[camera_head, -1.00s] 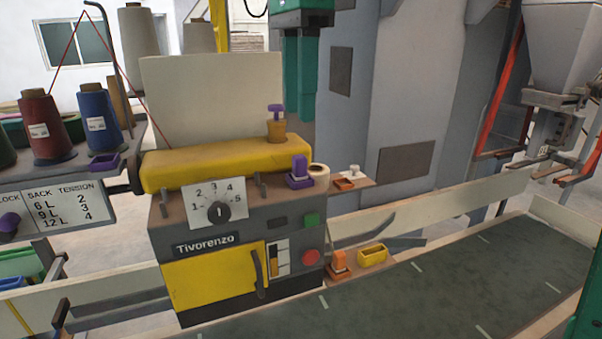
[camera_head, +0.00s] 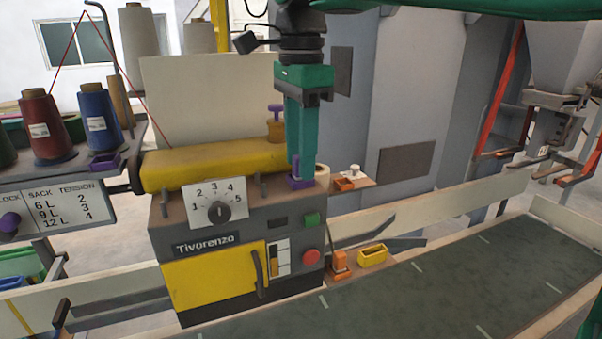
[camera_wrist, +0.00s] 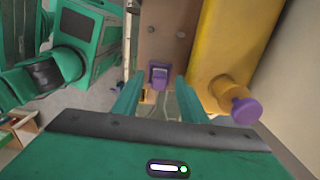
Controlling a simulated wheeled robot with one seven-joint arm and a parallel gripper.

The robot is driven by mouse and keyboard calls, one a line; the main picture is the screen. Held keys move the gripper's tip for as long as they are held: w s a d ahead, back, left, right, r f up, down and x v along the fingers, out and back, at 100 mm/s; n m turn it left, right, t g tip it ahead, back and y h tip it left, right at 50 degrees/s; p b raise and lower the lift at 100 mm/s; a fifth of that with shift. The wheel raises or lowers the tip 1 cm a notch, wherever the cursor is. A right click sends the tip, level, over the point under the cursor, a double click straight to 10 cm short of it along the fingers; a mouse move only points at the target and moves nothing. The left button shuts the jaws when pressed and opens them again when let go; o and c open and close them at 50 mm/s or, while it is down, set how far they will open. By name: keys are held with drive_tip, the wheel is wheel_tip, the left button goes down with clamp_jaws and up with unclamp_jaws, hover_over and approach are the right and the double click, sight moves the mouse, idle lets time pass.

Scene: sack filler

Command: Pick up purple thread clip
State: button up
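The purple thread clip (camera_head: 298,184) stands upright in a purple base on the right end of the sewing machine's grey top. In the head view my gripper (camera_head: 302,166) points down over it, and the fingers hide most of its upper part. In the wrist view the clip (camera_wrist: 158,76) shows between the tips of my two green fingers, with a gap on each side. My gripper (camera_wrist: 157,82) is open and holds nothing. How far the tips are above the clip's base I cannot tell exactly.
A purple knob on an orange post (camera_head: 275,124) stands close by on the yellow cover (camera_head: 215,167). A white roll (camera_head: 322,176) and a small orange tray (camera_head: 344,184) are right of the clip. An orange clip (camera_head: 340,262) and a yellow tray (camera_head: 372,255) sit lower, beside the conveyor (camera_head: 450,280).

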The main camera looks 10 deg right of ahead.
clamp_jaws()
drive_tip(key=shift+r, duration=0.1)
